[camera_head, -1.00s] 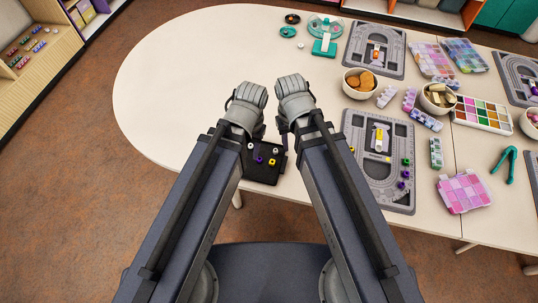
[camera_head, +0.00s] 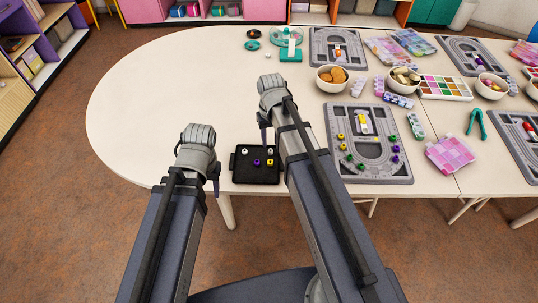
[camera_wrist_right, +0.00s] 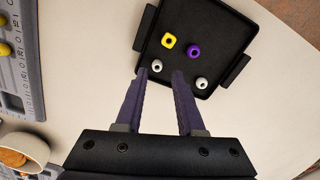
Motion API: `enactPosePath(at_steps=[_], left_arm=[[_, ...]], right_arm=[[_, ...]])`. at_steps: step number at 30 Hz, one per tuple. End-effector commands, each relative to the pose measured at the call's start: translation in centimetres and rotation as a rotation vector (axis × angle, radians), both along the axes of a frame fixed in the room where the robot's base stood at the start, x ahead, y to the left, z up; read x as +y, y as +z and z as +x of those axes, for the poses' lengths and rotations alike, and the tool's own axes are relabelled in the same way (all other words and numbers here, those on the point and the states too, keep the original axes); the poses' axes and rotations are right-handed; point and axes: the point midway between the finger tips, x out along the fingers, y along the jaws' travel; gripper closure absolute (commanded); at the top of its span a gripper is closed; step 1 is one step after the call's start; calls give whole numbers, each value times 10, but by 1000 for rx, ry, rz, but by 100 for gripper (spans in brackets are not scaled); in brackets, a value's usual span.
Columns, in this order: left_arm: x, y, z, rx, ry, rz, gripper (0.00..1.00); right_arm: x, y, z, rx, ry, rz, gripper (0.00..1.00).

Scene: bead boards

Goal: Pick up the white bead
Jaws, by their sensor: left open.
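Two white beads lie on the small black tray (camera_head: 238,177) at the table's front edge: one at the left (camera_head: 245,152), one at the right (camera_head: 270,151). A purple bead (camera_head: 257,162) and a yellow bead (camera_head: 270,163) lie there too. In the right wrist view, one white bead (camera_wrist_right: 157,66) appears between the fingertips of my right gripper (camera_wrist_right: 159,73), which is open and empty. The other white bead (camera_wrist_right: 201,83) is outside the right-hand finger. Height above the tray is unclear. My left gripper (camera_head: 214,182) is open, left of the tray.
A grey bead board (camera_head: 401,170) with several yellow, green and purple beads lies right of the tray. Bowls (camera_head: 331,85), bead boxes and more boards fill the table's right half. The left of the pale table (camera_head: 145,110) is clear.

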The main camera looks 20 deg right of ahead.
Motion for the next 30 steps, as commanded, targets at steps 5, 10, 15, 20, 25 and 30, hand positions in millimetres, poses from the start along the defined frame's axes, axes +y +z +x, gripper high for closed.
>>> enactPosePath(at_steps=[5, 10, 15, 20, 25, 30], left_arm=[[0, -15, 0, 0, 0, 0, 50], [0, -16, 0, 0, 0, 0, 50], [0, -30, 0, 0, 0, 0, 50], [0, -50, 0, 0, 0, 0, 50], [0, -66, 0, 0, -1, 0, 50], [0, -65, 0, 0, -1, 0, 50]], right_arm=[[0, -15, 1, 0, 1, 0, 62], [0, -16, 1, 0, 0, 0, 62], [-1, -30, 6, 0, 0, 0, 62], [-3, -50, 13, 0, 0, 0, 62], [-3, -66, 12, 0, 1, 0, 62], [-3, -65, 12, 0, 1, 0, 62]])
